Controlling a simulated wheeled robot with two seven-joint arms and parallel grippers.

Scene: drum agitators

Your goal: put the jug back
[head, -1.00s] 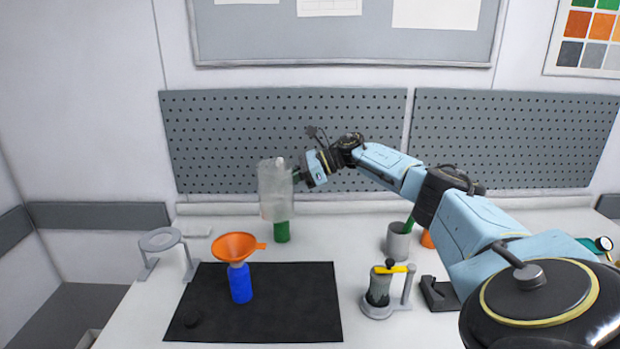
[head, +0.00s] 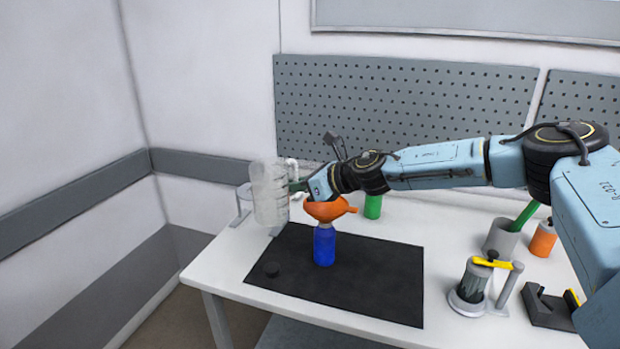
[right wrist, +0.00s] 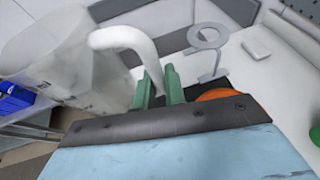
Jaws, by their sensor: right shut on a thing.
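A clear, whitish jug (head: 268,194) hangs upright above the left end of the table. In the right wrist view the jug (right wrist: 75,65) fills the left side, with its white handle (right wrist: 128,38) at the fingers. My right gripper (head: 297,186) is shut on the jug's handle; its green fingers (right wrist: 160,88) show in the wrist view. A grey ring stand (head: 240,205) is partly hidden behind the jug, and its ring shows clear in the wrist view (right wrist: 208,36). My left gripper is not in view.
An orange funnel (head: 326,209) sits on a blue bottle (head: 324,246) on the black mat (head: 370,280), below my right wrist. A green bottle (head: 373,207), grey cup (head: 501,238) and clamp stand (head: 472,285) stand to the right.

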